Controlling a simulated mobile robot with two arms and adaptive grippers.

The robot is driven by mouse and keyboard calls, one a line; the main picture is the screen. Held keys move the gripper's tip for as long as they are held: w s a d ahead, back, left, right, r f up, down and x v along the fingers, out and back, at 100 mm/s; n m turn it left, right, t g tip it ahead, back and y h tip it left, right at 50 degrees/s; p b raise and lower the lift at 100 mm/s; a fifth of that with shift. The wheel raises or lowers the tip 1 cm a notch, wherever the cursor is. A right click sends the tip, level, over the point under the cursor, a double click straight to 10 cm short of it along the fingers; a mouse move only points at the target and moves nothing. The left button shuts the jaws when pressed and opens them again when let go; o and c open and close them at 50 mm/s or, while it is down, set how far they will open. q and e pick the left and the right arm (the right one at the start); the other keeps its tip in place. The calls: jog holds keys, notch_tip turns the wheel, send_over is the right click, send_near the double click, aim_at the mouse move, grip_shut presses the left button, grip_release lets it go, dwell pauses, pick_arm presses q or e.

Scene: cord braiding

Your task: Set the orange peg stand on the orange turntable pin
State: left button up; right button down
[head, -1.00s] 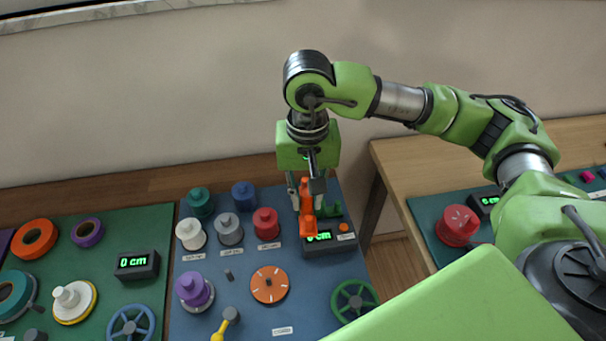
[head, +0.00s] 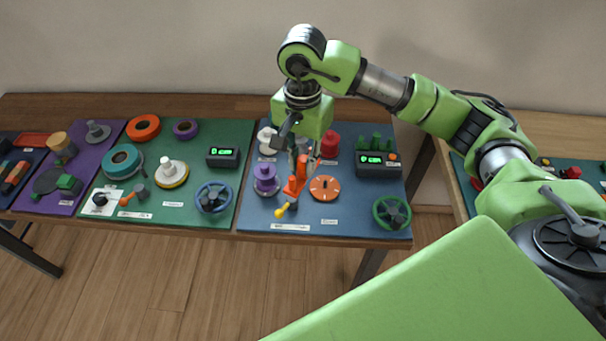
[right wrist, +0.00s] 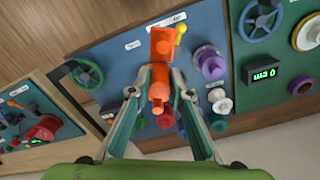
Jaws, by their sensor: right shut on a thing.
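My right gripper (head: 302,149) points down and is shut on the orange peg stand (head: 295,184). In the right wrist view the stand (right wrist: 163,42) sits between the two fingers (right wrist: 160,76). In the head view it appears just left of the orange turntable (head: 325,189), a flat disc with pale marks on the blue board. The stand looks raised above the board, but its exact height is unclear. I cannot make out the turntable's pin. My left gripper is not in view.
A purple spool (head: 265,180) stands left of the stand, and a yellow-handled tool (head: 284,208) lies in front. Behind are a red spool (head: 330,145) and a display box (head: 378,164). A green handwheel (head: 391,212) is at the board's front right.

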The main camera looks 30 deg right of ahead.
jog(key=w+d+m, duration=0.1)
jog(key=d+f+m, duration=0.1)
jog(key=m, duration=0.1)
jog(key=w+m, duration=0.1)
jog(key=shift+w+d+f+m+p, duration=0.3)
jog(key=shift+w+d+f+p, duration=0.05)
jog(key=shift+d+f+p, duration=0.05)
jog(key=w+d+f+m+p, duration=0.1)
jog(key=w+d+f+m, duration=0.1)
jog(key=d+f+m, duration=0.35)
jog(key=m+b, duration=0.3)
send_over(325, 181)
jog(key=shift+d+f, duration=0.1)
jog(key=shift+f, duration=1.9)
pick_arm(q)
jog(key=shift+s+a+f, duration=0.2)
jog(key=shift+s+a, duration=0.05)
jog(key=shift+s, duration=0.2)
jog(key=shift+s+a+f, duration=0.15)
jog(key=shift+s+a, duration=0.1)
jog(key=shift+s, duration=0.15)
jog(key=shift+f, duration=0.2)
pick_arm(e)
jog(key=shift+w, duration=0.1)
jog(key=shift+f, duration=0.1)
pick_arm(q)
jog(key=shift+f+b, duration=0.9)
jog(key=shift+b, duration=0.15)
pick_arm(e)
jog(key=shift+f, duration=1.05)
